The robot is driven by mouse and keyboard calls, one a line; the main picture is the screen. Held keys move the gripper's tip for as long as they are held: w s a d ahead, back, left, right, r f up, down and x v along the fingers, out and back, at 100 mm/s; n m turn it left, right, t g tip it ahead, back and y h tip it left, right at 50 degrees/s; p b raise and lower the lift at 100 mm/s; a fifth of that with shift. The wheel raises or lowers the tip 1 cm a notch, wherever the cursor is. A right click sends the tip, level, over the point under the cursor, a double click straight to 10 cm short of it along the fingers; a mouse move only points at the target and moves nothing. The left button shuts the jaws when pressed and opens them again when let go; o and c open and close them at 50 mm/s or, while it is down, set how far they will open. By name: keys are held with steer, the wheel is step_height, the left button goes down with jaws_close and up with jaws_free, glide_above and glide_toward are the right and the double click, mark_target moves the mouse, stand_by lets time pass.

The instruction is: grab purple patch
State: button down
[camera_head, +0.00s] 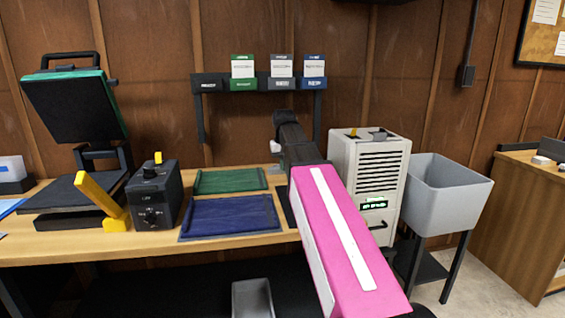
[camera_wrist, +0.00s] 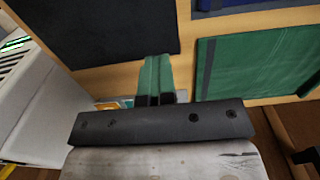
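I cannot make out a purple patch in either view. My gripper (camera_wrist: 155,100) is above the bench; its two dark fingers are close together at the middle of the dark palm bar. A teal-green strip (camera_wrist: 158,74) shows just beyond them; I cannot tell whether it is held or part of the fingers. In the head view my pink arm cover hides part of the bench, and the gripper (camera_head: 283,116) shows only as a dark shape in front of the wall. A small orange-edged pale item (camera_wrist: 112,103) is partly hidden beside the fingers.
A green mat (camera_head: 230,181) and a blue mat (camera_head: 230,216) lie on the bench. A heat press (camera_head: 82,108) and black control box (camera_head: 153,195) stand left. A wall rack (camera_head: 210,84) holds cards. A white vented machine (camera_head: 370,160) and grey bin (camera_head: 447,190) stand right.

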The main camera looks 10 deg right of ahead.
steer(key=shift+s, duration=0.3)
steer(key=c, duration=1.8)
jaws_free()
steer(key=o, duration=1.4)
